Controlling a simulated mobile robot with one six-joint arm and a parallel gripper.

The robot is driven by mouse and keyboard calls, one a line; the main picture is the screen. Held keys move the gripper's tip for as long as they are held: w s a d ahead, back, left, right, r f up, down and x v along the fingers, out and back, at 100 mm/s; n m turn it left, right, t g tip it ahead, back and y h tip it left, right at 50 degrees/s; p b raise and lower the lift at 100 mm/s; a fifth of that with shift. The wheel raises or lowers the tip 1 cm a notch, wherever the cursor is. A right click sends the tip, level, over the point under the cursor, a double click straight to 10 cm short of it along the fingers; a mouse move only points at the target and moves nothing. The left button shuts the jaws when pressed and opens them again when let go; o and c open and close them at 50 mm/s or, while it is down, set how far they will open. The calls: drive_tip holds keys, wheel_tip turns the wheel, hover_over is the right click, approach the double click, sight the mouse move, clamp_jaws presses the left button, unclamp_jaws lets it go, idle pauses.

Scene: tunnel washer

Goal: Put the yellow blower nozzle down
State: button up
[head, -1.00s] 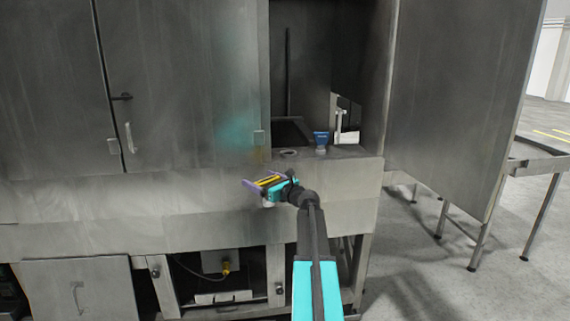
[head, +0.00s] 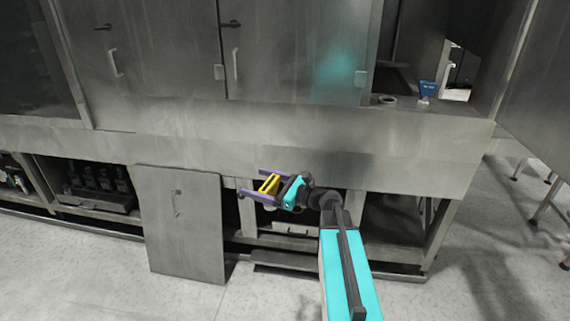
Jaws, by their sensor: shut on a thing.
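My gripper (head: 263,188) is at the centre of the head view, its purple fingers shut on the yellow blower nozzle (head: 269,184). The nozzle is a small yellow piece lying across between the fingers. It is held in the air in front of the washer's lower front, with no surface seen touching it. Part of the nozzle is hidden by the fingers.
The steel washer (head: 300,130) fills the back. A loose panel (head: 182,225) leans against its open lower bays on the left. The floor (head: 480,270) is clear at right.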

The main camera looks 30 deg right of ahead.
drive_tip(key=s+a+f+n+g+y, duration=0.1)
drive_tip(key=s+a, duration=0.2)
drive_tip(key=a, duration=0.3)
drive_tip(key=s+a+f+n+g+y, duration=0.1)
drive_tip(key=s+a+n+g+y, duration=0.1)
drive_tip(key=a, duration=0.4)
drive_tip(key=shift+s+a, duration=0.3)
drive_tip(key=shift+s, duration=0.3)
drive_tip(key=shift+s+d, duration=0.1)
drive_tip(key=shift+d, duration=0.05)
